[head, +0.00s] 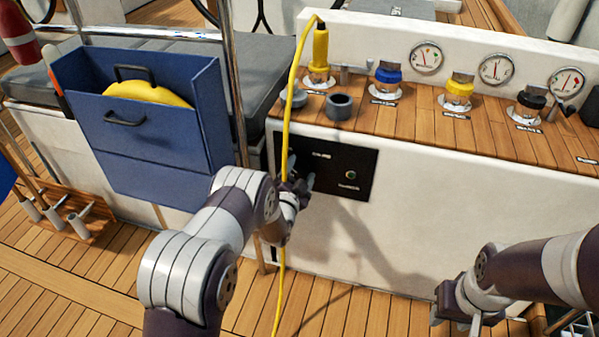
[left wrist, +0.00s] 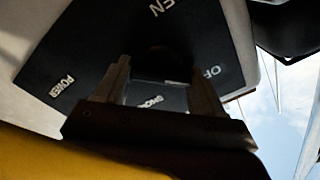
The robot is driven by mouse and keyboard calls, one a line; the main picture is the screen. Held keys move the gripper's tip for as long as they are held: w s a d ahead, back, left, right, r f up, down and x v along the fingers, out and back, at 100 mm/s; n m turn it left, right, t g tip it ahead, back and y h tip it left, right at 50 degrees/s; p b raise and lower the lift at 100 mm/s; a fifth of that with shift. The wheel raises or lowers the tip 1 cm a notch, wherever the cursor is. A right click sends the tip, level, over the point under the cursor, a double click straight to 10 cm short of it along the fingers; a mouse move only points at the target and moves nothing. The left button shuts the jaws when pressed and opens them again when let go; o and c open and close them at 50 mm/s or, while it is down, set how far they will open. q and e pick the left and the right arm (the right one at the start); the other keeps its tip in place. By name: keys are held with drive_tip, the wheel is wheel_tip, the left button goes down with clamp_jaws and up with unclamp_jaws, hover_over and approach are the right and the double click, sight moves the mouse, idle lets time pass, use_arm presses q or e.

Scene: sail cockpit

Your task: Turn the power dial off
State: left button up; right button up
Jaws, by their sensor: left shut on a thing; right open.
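The black control panel (head: 345,165) is on the white cockpit wall, and it fills much of the left wrist view (left wrist: 90,45). The left wrist view shows a "POWER" label and parts of other lettering. My left gripper (head: 301,186) is at the panel's left part, with its fingers pointing at the panel. In the left wrist view its two fingers (left wrist: 160,85) stand either side of a dark round dial (left wrist: 163,60) and are shut on it. The dial's pointer cannot be made out, and the gripper hides the dial in the head view. My right gripper (head: 460,318) is open and empty at lower right, away from the panel.
A yellow cable (head: 290,95) hangs from a yellow plug (head: 319,55) and passes close to my left gripper. A blue box (head: 150,130) stands left of the panel. Coloured caps and gauges (head: 427,57) line the wooden ledge above. A small round light (head: 350,175) is on the panel.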

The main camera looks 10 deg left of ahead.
use_arm(q)
drive_tip(key=shift+f, duration=0.1)
drive_tip(key=o, duration=1)
drive_tip(key=shift+c, duration=0.2)
drive_tip(key=shift+s, duration=0.1)
drive_tip(key=s+p, duration=0.3)
drive_tip(key=s, duration=0.9)
drive_tip(key=shift+s+a+p, duration=0.25)
drive_tip(key=shift+s+p, duration=0.05)
